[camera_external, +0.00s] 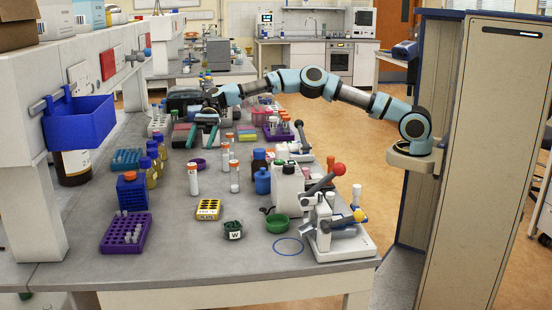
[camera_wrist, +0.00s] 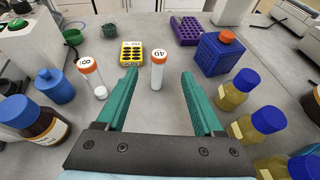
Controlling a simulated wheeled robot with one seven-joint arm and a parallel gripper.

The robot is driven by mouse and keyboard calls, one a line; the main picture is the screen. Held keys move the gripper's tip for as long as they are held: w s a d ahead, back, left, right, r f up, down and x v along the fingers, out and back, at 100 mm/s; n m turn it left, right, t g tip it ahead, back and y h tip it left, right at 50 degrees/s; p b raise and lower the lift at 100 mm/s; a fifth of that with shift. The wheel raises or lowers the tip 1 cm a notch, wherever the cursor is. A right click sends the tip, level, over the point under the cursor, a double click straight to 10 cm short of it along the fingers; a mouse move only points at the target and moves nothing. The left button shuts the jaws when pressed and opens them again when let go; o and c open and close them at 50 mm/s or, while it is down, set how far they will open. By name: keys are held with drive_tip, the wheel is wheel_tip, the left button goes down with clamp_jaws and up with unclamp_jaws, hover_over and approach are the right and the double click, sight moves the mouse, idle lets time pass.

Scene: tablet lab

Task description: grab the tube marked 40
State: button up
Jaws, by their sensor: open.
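The tube marked 40 (camera_wrist: 158,72) is white with an orange cap and stands upright on the grey bench. In the wrist view it lies ahead, between the lines of my two green fingers.
A yellow rack (camera_wrist: 124,54) is behind the tube in the wrist view. A blue box (camera_wrist: 217,62) and yellow bottles with blue caps (camera_wrist: 238,88) are on the right; a blue bottle (camera_wrist: 58,88) and brown bottle (camera_wrist: 38,126) are on the left. Bare bench surrounds the tube.

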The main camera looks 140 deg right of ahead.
sight(193, 173)
drive_tip(key=p+x, duration=0.1)
drive_tip(key=x, duration=0.2)
drive_tip(key=f+p+x, duration=0.1)
drive_tip(key=x, duration=0.3)
drive_tip(key=f+p+x, duration=0.1)
drive_tip(key=p+x, duration=0.1)
drive_tip(key=x, duration=0.2)
drive_tip(key=shift+s+d+f, duration=0.1)
drive_tip(key=shift+s, duration=0.2)
drive_tip(key=shift+w+f, duration=0.2)
clamp_jaws()
